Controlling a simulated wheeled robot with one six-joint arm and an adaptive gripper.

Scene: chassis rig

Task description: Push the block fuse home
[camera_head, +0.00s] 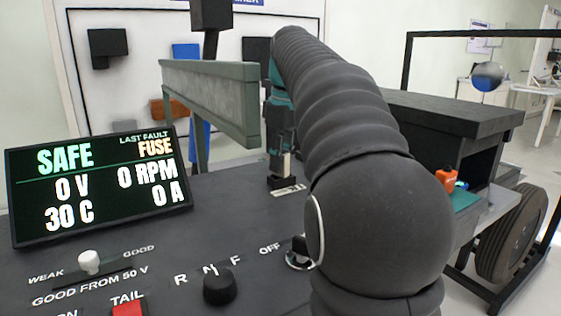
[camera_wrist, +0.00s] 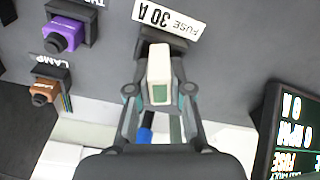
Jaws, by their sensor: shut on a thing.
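The block fuse (camera_wrist: 159,66) is a white block with a small green window, in the middle of the wrist view. My gripper (camera_wrist: 160,92) is shut on it, one finger on each side. The black fuse socket (camera_wrist: 153,47) lies right behind the fuse, beside a white label (camera_wrist: 165,20) reading FUSE 30 A. In the head view the fuse (camera_head: 284,165) stands upright beneath my gripper (camera_head: 283,150), at the black socket (camera_head: 281,183) on the dark panel. The fuse hides the socket's mouth, so I cannot tell how deep it sits.
A purple plug (camera_wrist: 64,35) and a brown plug (camera_wrist: 45,92) sit left of the socket in the wrist view. A display (camera_head: 97,185) reads SAFE, LAST FAULT FUSE, 0 V. A grey beam (camera_head: 210,100) stands close left of my gripper. A black knob (camera_head: 219,287) stands at the front.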

